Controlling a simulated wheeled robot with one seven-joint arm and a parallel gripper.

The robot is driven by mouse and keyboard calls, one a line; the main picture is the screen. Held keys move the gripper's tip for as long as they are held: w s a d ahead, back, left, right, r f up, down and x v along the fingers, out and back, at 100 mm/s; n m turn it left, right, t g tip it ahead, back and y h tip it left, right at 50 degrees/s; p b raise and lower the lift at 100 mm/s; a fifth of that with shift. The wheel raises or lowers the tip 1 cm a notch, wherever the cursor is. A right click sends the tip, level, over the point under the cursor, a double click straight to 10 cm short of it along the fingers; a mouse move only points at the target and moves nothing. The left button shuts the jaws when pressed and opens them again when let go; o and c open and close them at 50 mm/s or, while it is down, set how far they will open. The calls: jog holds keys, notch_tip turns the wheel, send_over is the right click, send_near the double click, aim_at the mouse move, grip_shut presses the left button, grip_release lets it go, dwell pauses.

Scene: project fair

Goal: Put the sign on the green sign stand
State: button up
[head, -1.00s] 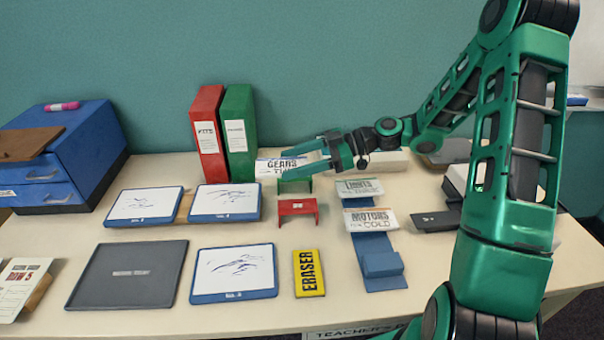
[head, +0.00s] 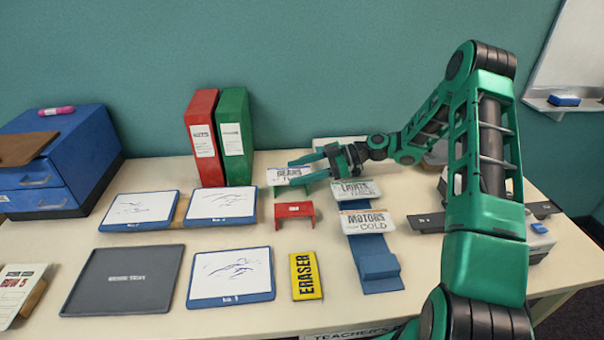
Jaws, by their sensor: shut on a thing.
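My gripper (head: 301,170) is shut on the white sign (head: 278,175), which has dark lettering that reads "GEARS" on its top line. The gripper reaches in from the right, and its fingers cover part of the sign. The sign is at the green sign stand (head: 306,189), behind the red stand (head: 294,211). Only small green parts of the stand show below the sign and the fingers. I cannot tell whether the sign touches the stand.
Two more signs, "LIGHTS" (head: 355,190) and "MOTORS" (head: 366,222), stand close on the right by a blue stand (head: 379,266). Red (head: 203,150) and green (head: 235,150) binders stand behind left. A yellow eraser (head: 306,276) and whiteboards (head: 232,274) lie in front.

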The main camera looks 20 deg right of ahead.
jog(key=shift+f, duration=0.25)
jog(key=o, duration=1.1)
